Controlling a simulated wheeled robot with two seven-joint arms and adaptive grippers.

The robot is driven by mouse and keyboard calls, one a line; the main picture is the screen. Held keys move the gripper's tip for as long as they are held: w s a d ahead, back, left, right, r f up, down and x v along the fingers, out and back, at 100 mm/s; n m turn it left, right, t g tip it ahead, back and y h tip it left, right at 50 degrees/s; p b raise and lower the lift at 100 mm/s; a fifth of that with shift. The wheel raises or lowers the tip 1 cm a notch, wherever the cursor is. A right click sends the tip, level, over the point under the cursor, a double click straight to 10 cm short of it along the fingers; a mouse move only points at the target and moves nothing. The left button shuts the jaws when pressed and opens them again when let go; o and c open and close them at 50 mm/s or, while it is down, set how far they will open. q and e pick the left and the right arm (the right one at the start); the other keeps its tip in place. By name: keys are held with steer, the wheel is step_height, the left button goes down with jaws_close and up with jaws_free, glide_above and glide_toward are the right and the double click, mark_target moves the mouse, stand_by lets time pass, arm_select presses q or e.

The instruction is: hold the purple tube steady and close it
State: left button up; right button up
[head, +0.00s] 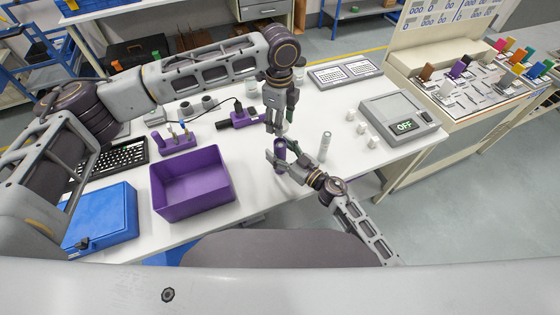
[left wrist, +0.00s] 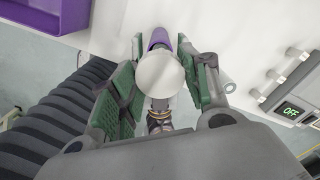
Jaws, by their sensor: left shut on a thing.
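The purple tube (head: 280,154) stands roughly upright near the table's front edge in the head view. My right gripper (head: 281,151) has a finger on each side of it; whether they press on it is unclear. My left gripper (head: 277,128) points down over the tube. In the left wrist view, its green-padded fingers (left wrist: 160,82) are shut on a round white cap (left wrist: 160,74). Part of the purple tube (left wrist: 158,39) shows just beyond the cap. I cannot tell whether the cap touches the tube's top, as the fingers hide it in the head view.
A pale tube (head: 324,146) stands close to the right of my grippers. A purple bin (head: 192,207) and a blue case (head: 103,217) are on the left. A grey device reading OFF (head: 401,118) and small white blocks (head: 362,128) are on the right. A purple rack (head: 178,146) stands behind the bin.

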jaws_close()
arm_select(q)
glide_above(280, 145)
steer(key=shift+f, duration=2.45)
steer(key=shift+s+f, duration=0.1)
steer(key=shift+f, duration=0.05)
steer(key=shift+f, duration=0.75)
steer(key=shift+f, duration=0.6)
